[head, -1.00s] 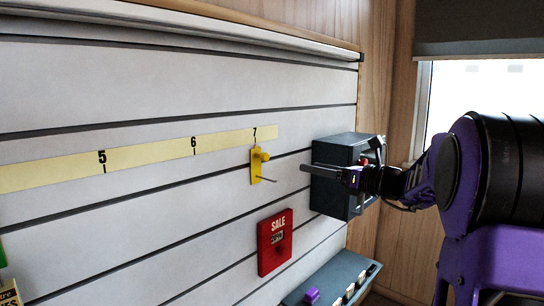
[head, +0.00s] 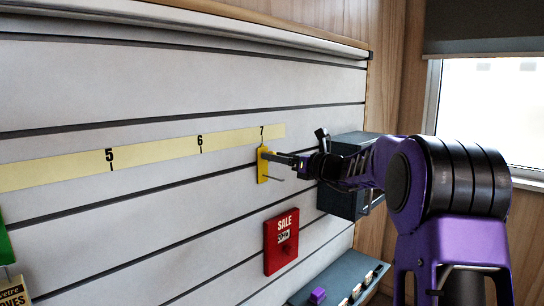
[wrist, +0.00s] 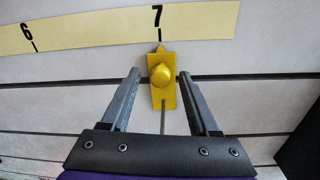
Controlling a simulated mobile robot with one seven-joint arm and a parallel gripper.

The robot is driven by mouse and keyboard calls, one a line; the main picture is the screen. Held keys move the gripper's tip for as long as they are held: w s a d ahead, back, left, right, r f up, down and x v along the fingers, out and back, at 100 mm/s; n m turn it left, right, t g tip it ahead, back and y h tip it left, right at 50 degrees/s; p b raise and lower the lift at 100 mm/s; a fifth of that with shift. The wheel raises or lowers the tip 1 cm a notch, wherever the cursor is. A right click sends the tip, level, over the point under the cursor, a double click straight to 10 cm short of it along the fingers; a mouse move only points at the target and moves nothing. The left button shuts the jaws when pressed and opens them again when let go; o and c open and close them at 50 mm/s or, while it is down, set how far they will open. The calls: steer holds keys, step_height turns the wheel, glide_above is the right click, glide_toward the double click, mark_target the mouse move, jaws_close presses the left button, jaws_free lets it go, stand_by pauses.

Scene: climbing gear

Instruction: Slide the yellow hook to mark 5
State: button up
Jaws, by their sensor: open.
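The yellow hook (head: 262,166) sits on the slatted wall with its pointer just under mark 7 of the pale yellow number strip (head: 180,147). In the wrist view the hook (wrist: 162,92) shows a round yellow knob and a thin grey prong below it. My gripper (head: 268,155) is at the hook in the head view and hides part of it. In the wrist view my gripper (wrist: 162,74) is open, with one finger on each side of the hook and a gap to both. Mark 5 (head: 110,157) is on the strip to the left, beyond mark 6 (head: 200,141).
A red SALE sign (head: 281,241) hangs on the wall below the hook. A dark box (head: 342,200) is at the wall's right end. A grey shelf with several small items (head: 345,277) is below. The wall between marks 5 and 7 is clear.

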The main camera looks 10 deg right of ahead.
steer(key=shift+x, duration=1.05)
jaws_close()
stand_by(0.7)
